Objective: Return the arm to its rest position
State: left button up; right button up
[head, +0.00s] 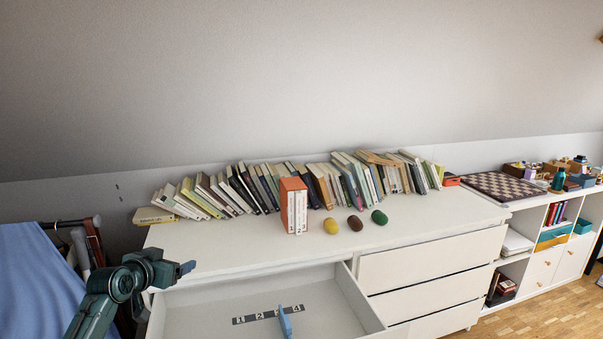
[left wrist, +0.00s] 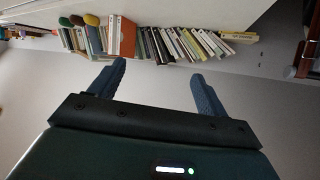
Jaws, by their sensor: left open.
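My left gripper (head: 187,267) is at the left front of the white dresser, raised near the left end of the open drawer (head: 205,312). In the left wrist view its two blue fingers (left wrist: 160,88) are spread apart with nothing between them. That view looks across the dresser top, with the book row appearing upside down. In the head view my left arm comes in from the lower left.
On the dresser (head: 230,245) stand a book row, an orange-and-white box (head: 293,206), and yellow (head: 330,226), brown (head: 355,223) and green (head: 379,217) lumps. A blue cloth (head: 35,285) hangs at left.

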pick_arm(q)
jog(key=w+a+r+t+y, duration=0.2)
jog(key=a+r+t+y, duration=0.25)
jog(key=r, duration=0.25)
jog(key=s+d+f+m+g+h, duration=0.1)
jog(key=s+d+f+g+h, duration=0.1)
jog(key=s+d+f, duration=0.6)
jog(key=s+d+f+g+h, duration=0.2)
jog(key=s+d+f, duration=0.2)
jog(key=s+f, duration=0.7)
jog(key=s+d+f+g, duration=0.1)
jog(key=s+d+f, duration=0.1)
jog(key=s, duration=0.5)
jog(key=s+d+f+g+h, duration=0.1)
jog(key=s+d+f, duration=0.2)
jog(key=s, duration=0.4)
jog(key=s+d+f+n+g+h, duration=0.1)
jog(key=s+d+f, duration=0.1)
jog(key=s+d, duration=0.2)
jog(key=s, duration=0.3)
jog(key=shift+f, duration=0.4)
pick_arm(e)
jog(key=shift+s+d+f, duration=0.1)
jog(key=shift+d+f, duration=0.1)
jog(key=shift+f, duration=0.4)
jog(key=shift+s+d+f, duration=0.1)
jog(key=shift+d+f, duration=0.1)
jog(key=shift+f, duration=0.35)
